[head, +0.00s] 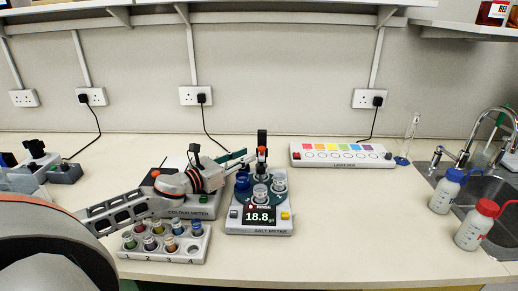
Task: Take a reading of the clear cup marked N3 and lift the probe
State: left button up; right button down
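The salt meter (262,231) stands mid-bench, its display (260,215) reading 18.8. Its dark green turntable carries a blue cup (242,182), a clear cup (260,193) in front and another pale cup (279,181) at right. The cup marks are too small to read, so I cannot tell which is N3. The probe post (262,140), with a red part, rises behind the cups; whether its tip is in a cup is unclear. My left gripper (250,156) reaches in from the left, fingers apart beside the post; contact is unclear. My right gripper is not in view.
The colour meter (190,212) is partly under my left arm. A numbered rack (195,251) of coloured vials stands in front. A light box (342,162) lies behind right. Two wash bottles (445,191) (476,226) stand by the sink (488,191). The bench right of the salt meter is clear.

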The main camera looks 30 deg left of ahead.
aim_at(259, 149)
pick_arm(q)
jog(key=shift+p+x, duration=0.55)
jog(key=shift+x, duration=2.55)
grip_shut()
